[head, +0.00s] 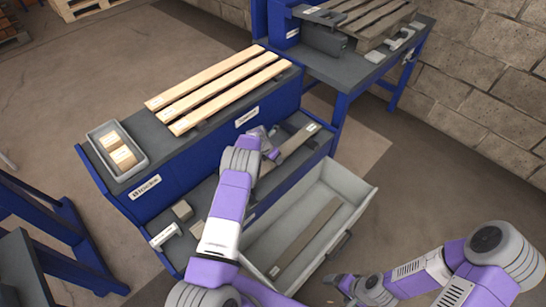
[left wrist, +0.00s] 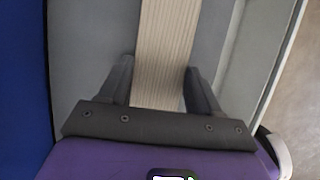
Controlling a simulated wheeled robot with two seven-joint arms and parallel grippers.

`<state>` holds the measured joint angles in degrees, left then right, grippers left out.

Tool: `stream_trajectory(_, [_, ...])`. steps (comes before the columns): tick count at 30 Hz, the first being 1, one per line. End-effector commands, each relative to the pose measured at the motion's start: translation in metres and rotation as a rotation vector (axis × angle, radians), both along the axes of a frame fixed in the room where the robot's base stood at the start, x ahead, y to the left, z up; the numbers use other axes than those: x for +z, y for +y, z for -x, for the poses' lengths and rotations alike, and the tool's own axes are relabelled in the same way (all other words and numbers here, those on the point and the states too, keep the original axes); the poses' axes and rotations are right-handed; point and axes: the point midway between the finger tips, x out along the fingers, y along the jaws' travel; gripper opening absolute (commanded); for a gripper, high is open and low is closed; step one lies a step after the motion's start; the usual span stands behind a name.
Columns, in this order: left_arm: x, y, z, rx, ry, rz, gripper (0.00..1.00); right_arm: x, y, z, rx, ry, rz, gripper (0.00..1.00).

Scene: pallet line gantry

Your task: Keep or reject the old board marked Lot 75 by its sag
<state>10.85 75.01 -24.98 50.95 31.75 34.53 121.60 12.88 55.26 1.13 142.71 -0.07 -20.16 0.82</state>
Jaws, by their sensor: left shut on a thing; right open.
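A grey-brown old board (head: 296,143) lies along the lower grey shelf of the blue bench, with a small pale tag at its far end, too small to read. In the left wrist view the left gripper (left wrist: 158,72) is shut on the board (left wrist: 166,35), one finger on each side. Whether the board is lifted or sags, I cannot tell. My right gripper (head: 350,284) is open and empty, low at the right of the pale bin.
The pale grey bin (head: 356,184) beside the shelf holds another old board (head: 308,238). Three light boards (head: 218,90) lie on the bench top near the Blocks tray (head: 93,137). Slatted wood (head: 372,20) lies on the back table.

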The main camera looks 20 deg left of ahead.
Motion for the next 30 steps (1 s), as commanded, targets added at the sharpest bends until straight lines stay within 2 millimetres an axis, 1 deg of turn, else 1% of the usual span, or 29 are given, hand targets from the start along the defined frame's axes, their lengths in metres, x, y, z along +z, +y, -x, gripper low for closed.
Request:
stream_trajectory(5, [-0.003, 0.000, -0.001, 0.000, -0.002, 0.000, 0.23, -0.004, 0.000, 0.000, 0.000, 0.000, 0.000, 0.89])
stream_trajectory(6, [-0.003, 0.000, -0.001, 0.000, -0.002, 0.000, 0.68, -0.004, 0.000, 0.000, 0.000, 0.000, 0.000, 0.89])
stream_trajectory(11, [-0.002, 0.000, -0.001, 0.000, -0.001, -0.001, 0.92, -0.003, 0.000, 0.000, 0.000, 0.000, 0.000, 0.89])
stream_trajectory(18, [-0.004, 0.000, 0.000, 0.000, 0.001, 0.001, 0.93, -0.003, 0.000, 0.000, 0.000, 0.000, 0.000, 0.89])
stream_trajectory(21, [0.000, 0.000, 0.001, 0.001, 0.001, 0.000, 0.93, -0.002, 0.000, 0.000, 0.000, 0.000, 0.000, 0.89])
stream_trajectory(23, [0.005, 0.001, 0.003, 0.001, 0.000, 0.000, 0.93, 0.001, 0.000, 0.000, 0.000, 0.000, 0.000, 0.89])
stream_trajectory(30, [0.042, 0.006, 0.015, 0.001, -0.001, 0.000, 0.93, 0.017, 0.000, 0.000, 0.000, 0.000, 0.000, 0.89])
